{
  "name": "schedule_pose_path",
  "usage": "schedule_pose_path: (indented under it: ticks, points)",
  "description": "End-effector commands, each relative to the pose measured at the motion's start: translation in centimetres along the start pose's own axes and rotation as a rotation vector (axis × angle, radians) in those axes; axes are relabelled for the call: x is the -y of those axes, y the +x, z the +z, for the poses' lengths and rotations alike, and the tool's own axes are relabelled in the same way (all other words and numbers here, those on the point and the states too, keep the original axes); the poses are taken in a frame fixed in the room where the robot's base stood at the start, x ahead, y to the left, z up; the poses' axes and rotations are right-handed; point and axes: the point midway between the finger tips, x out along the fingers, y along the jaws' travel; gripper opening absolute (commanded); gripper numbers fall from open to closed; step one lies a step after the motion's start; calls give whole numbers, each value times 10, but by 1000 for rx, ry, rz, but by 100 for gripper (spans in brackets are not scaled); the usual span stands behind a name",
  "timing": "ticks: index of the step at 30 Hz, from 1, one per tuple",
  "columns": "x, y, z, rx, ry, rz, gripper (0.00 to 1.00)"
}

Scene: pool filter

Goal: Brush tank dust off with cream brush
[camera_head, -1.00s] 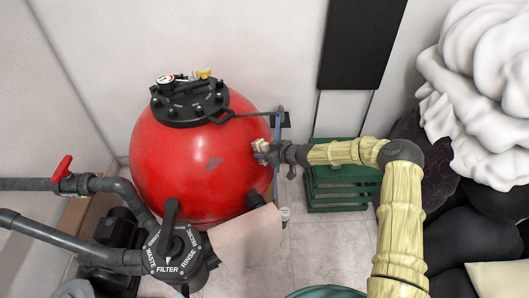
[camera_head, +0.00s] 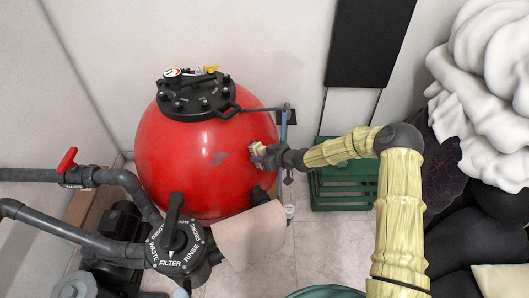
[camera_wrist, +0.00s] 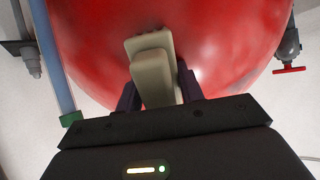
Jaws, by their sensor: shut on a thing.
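The big red round tank (camera_head: 190,145) stands left of centre in the head view, with a black lid on top. A greyish dust patch (camera_head: 220,157) shows on its front right side. My gripper (camera_head: 265,156) is at the tank's right side, to the right of the patch. It is shut on the cream brush (camera_head: 256,150), which points towards the tank. In the wrist view the brush (camera_wrist: 153,68) stands between the dark fingers, in front of the red tank surface (camera_wrist: 225,40). I cannot tell whether it touches the tank. The dust patch is not clear there.
A black filter valve (camera_head: 178,245) and grey pipes (camera_head: 110,180) with a red handle are at the lower left. A beige sheet (camera_head: 245,235) lies below the tank. A green crate (camera_head: 345,190) stands behind my arm. White and black bulky forms (camera_head: 490,90) fill the right.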

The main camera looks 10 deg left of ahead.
Motion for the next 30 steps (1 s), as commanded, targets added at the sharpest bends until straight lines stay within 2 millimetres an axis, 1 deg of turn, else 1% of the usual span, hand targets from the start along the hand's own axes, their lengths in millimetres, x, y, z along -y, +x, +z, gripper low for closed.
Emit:
schedule_pose_path:
  ticks: [5, 18, 30]
  points:
    - [6, -1, -1, -4, -1, 2, 1]
    - [34, -3, 0, -5, 0, 8, 1]
    - [37, -3, 0, -5, -1, 8, 1]
